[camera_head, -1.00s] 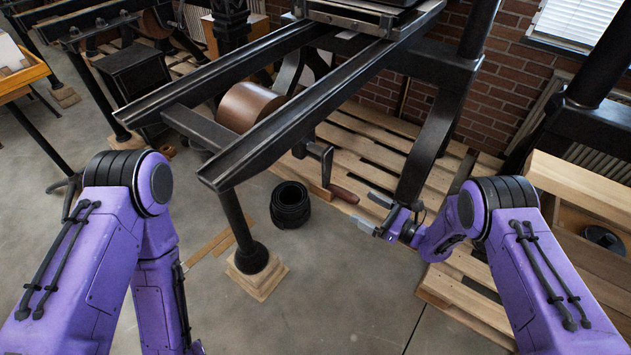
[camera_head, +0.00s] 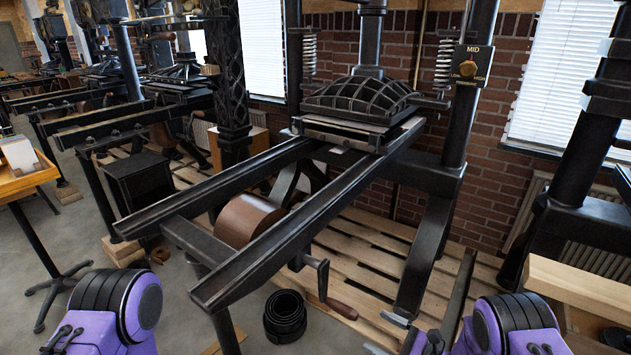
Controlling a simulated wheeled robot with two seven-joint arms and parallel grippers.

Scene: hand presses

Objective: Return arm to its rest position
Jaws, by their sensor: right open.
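My right arm (camera_head: 515,325) is purple with a black ribbed joint and shows at the bottom right. My right gripper (camera_head: 384,335) is open at the bottom edge, with its two light fingers apart and nothing seen between them. It shows to the right of the wooden crank handle (camera_head: 341,309) of the hand press and apart from it in the picture. My left arm (camera_head: 115,305) shows only its upper joint at the bottom left. My left gripper is out of view.
The black hand press (camera_head: 318,220) with long rails stands in front on wooden pallets (camera_head: 385,250). A dial (camera_head: 468,68) marked MID is on its right post. A black coil (camera_head: 285,315) lies on the floor. A wooden crate (camera_head: 580,290) stands at right.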

